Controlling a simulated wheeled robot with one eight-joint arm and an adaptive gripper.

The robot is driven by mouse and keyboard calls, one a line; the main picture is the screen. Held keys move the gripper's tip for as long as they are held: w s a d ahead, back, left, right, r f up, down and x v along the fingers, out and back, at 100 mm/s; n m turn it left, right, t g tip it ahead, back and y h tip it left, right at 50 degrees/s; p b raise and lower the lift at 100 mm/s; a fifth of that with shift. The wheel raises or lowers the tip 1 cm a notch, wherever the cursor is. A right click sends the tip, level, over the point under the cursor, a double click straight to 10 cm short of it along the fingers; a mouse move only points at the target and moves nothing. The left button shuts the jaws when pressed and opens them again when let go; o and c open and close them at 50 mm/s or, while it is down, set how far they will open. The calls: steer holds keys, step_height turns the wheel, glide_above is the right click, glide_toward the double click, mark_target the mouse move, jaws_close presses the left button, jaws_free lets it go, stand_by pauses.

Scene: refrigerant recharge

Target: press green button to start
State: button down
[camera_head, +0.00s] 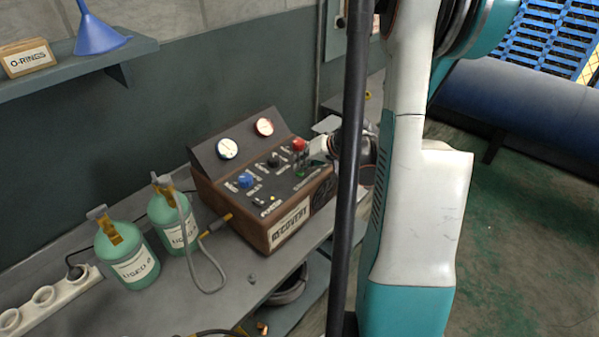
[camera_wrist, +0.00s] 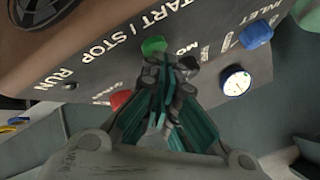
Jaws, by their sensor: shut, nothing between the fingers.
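The brown recovery machine (camera_head: 255,234) stands on the bench with a dark sloped control panel. The green button (camera_wrist: 153,45) shows in the wrist view beside the "START / STOP" lettering. My gripper (camera_wrist: 172,66) is shut and empty, its teal fingers together over the panel. Its fingertips are close to the green button, just below it in the wrist view; I cannot tell whether they touch it.
A red knob (camera_head: 298,144), a black knob (camera_head: 274,160) and a blue knob (camera_head: 245,180) sit on the panel. Two gauges (camera_head: 228,148) are behind them. Two green cylinders (camera_head: 128,258) stand left of the machine, one with a hose. A shelf (camera_head: 140,48) is above.

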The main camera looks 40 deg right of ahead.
stand_by(0.3)
steer(key=shift+r, duration=0.55)
steer(key=shift+p, duration=0.3)
step_height(320, 180, up, 6)
steer(key=p, duration=0.3)
steer(key=shift+p, duration=0.35)
